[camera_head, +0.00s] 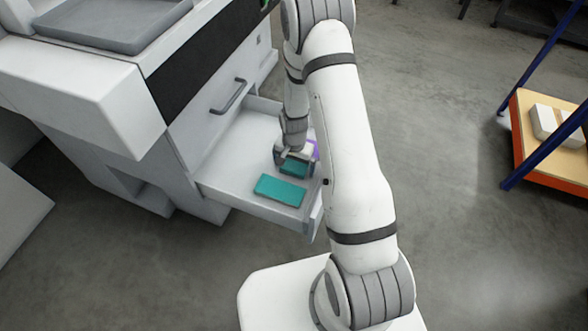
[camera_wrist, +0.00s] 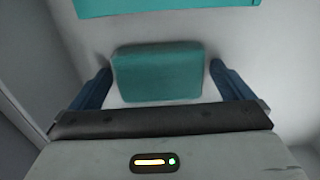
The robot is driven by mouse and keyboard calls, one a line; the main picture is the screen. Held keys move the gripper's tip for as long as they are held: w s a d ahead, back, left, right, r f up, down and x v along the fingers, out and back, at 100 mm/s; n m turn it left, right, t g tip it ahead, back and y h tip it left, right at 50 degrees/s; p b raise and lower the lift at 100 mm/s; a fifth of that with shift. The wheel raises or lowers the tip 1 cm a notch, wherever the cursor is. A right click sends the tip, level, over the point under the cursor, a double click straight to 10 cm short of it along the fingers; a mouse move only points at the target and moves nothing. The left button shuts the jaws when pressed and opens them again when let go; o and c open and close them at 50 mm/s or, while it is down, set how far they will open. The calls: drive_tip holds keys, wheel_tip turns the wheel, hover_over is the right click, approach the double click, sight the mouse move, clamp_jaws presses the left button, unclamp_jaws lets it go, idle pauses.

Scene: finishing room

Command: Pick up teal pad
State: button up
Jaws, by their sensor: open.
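A small, dark teal pad (camera_wrist: 158,75) with rounded corners lies between the two blue fingers of my gripper (camera_wrist: 159,68) in the wrist view. A gap shows on each side of the pad, so the fingers look apart from it. In the head view the pad (camera_head: 293,169) lies in the open drawer (camera_head: 228,178), partly hidden by my gripper (camera_head: 293,161). A larger, brighter teal flat piece (camera_head: 280,190) lies in the drawer nearer the camera, and its edge shows at the top of the wrist view (camera_wrist: 150,5).
A purple thing (camera_head: 315,149) shows partly behind my gripper in the drawer. The drawer walls stand close around. A grey tray (camera_head: 112,22) sits on top of the cabinet. A blue-framed rack with white blocks (camera_head: 543,121) stands at the right, with open floor between.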

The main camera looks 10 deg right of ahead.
sight(294, 165)
drive_tip(key=c, duration=0.9)
drive_tip(key=shift+r, duration=0.15)
wheel_tip(294, 165, up, 10)
drive_tip(key=p, duration=0.3)
drive_tip(key=o, duration=0.3)
drive_tip(key=shift+c, duration=1.1)
